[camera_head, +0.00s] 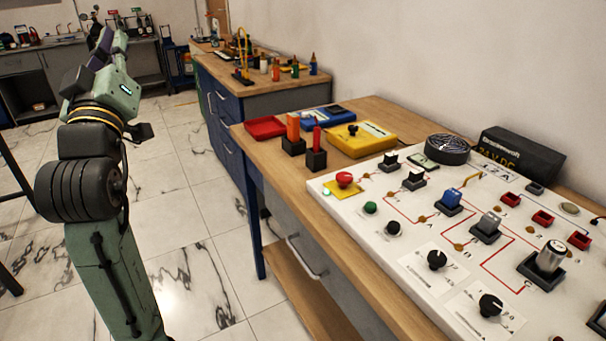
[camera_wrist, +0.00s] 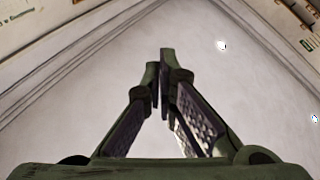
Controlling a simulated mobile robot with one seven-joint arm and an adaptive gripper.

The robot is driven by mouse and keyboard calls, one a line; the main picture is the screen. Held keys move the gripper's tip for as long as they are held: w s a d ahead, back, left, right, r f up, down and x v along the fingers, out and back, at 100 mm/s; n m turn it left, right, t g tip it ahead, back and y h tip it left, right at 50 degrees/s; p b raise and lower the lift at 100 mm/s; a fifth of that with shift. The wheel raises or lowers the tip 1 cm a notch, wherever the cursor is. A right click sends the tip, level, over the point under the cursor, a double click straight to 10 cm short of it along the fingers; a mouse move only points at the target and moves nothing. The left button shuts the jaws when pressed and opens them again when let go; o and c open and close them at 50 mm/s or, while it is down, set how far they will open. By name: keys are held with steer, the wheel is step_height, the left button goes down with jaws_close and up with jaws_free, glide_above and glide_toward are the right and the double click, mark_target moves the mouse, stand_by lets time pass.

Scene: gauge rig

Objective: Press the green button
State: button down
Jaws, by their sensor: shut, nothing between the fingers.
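The green button (camera_head: 370,207) is a small round cap on the white panel (camera_head: 345,206), near its left front edge. It sits just below a red mushroom button (camera_head: 345,179) on a yellow plate and beside a black button (camera_head: 393,228). My arm stands raised at the left of the head view, well away from the panel. In the wrist view my gripper (camera_wrist: 160,55) is shut and empty, its fingertips together. The wrist view shows a pale surface beyond the fingers and no button. The fingertips cannot be made out clearly in the head view.
The panel lies on a wooden bench (camera_head: 282,185) and carries switches, black knobs (camera_head: 437,260) and a metal cylinder (camera_head: 551,256). A yellow box (camera_head: 362,139), red tray (camera_head: 265,127) and upright red and orange pieces stand behind it. Open tiled floor lies between my arm and the bench.

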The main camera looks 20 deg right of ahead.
steer(key=w+d+f+m+g+h, duration=0.25)
steer(key=d+g+h, duration=0.25)
steer(key=d, duration=0.7)
steer(key=m+g+y+p, duration=0.2)
steer(key=m+g+p, duration=0.25)
steer(key=g, duration=1.05)
glide_above(368, 203)
step_height(368, 203, down, 18)
steer(key=shift+f+m+b, duration=0.1)
steer(key=shift+m+b, duration=0.2)
steer(key=shift+m, duration=0.1)
step_height(368, 203, down, 8)
steer(key=b, duration=0.5)
steer(key=shift+f+b, duration=0.35)
steer(key=shift+f, duration=0.05)
steer(key=shift+f, duration=0.1)
